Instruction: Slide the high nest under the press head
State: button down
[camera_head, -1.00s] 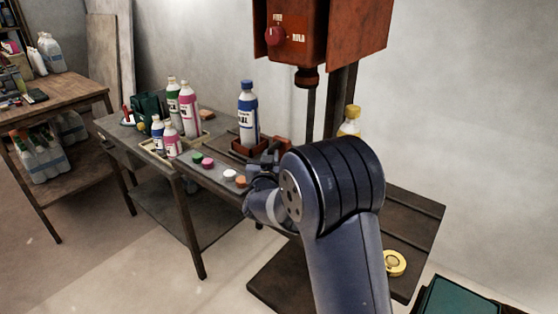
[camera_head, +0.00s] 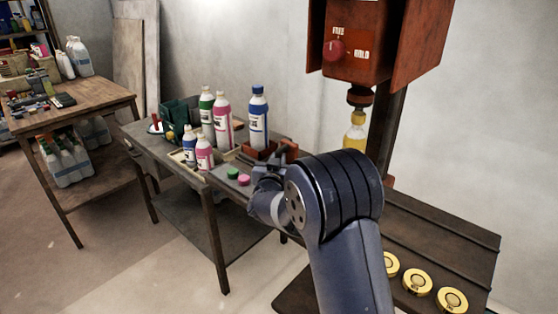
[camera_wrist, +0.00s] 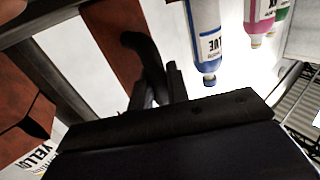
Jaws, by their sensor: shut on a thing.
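My gripper (camera_head: 270,172) is at the front edge of the bench by the red-brown nest (camera_head: 262,153), partly hidden by my arm. In the wrist view its fingers (camera_wrist: 158,88) are shut on a dark curved handle (camera_wrist: 138,42). A blue-labelled bottle (camera_head: 259,118) stands upright in that nest; it also shows in the wrist view (camera_wrist: 204,45). A yellow bottle (camera_head: 354,135) stands in line below the press head (camera_head: 360,97); I cannot tell if they touch. Its base and whatever holds it are hidden behind my arm. I cannot tell which nest is the high one.
The red press housing (camera_head: 360,45) has a red knob (camera_head: 334,50). Several bottles, including a pink one (camera_head: 222,123), stand left on the bench. A green cap (camera_head: 232,173) and a pink cap (camera_head: 244,180) lie before the nest. Yellow rings (camera_head: 417,282) lie at right.

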jog(key=shift+w+a+r, duration=0.1)
jog(key=shift+a, duration=0.1)
jog(key=c, duration=1.7)
grip_release()
jog(key=shift+w, duration=0.1)
jog(key=s, duration=0.3)
jog(key=s+a, duration=0.1)
jog(key=s, duration=0.3)
jog(key=s+a, duration=0.1)
jog(key=s, duration=0.2)
jog(key=shift+s, duration=0.35)
jog(key=shift+w, duration=0.15)
